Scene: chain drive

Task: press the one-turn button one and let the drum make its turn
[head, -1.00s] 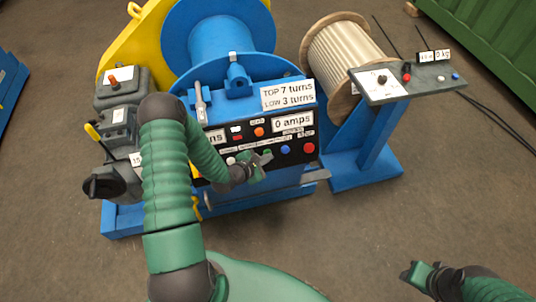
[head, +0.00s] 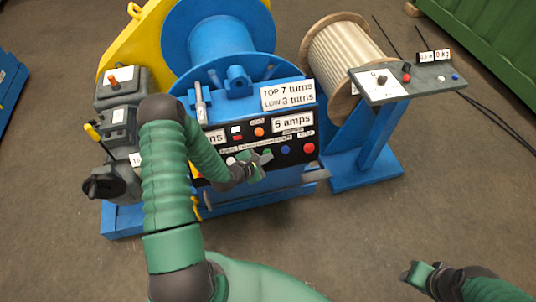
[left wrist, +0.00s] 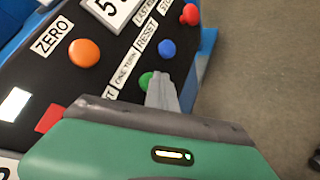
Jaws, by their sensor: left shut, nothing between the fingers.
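The green one-turn button (left wrist: 146,80) is on the black panel in the left wrist view, beside the label ONE TURN. My left gripper (head: 262,158) is shut and empty, with its fingertips at this button; they partly cover it in the left wrist view (left wrist: 160,90). Whether they touch it I cannot tell for sure. The blue drum (head: 220,38) stands behind the panel (head: 270,143).
The blue reset button (left wrist: 167,48), orange zero button (left wrist: 84,52) and red button (left wrist: 190,14) are close by on the panel. A rope reel (head: 340,55) and a small console (head: 385,86) stand to the right.

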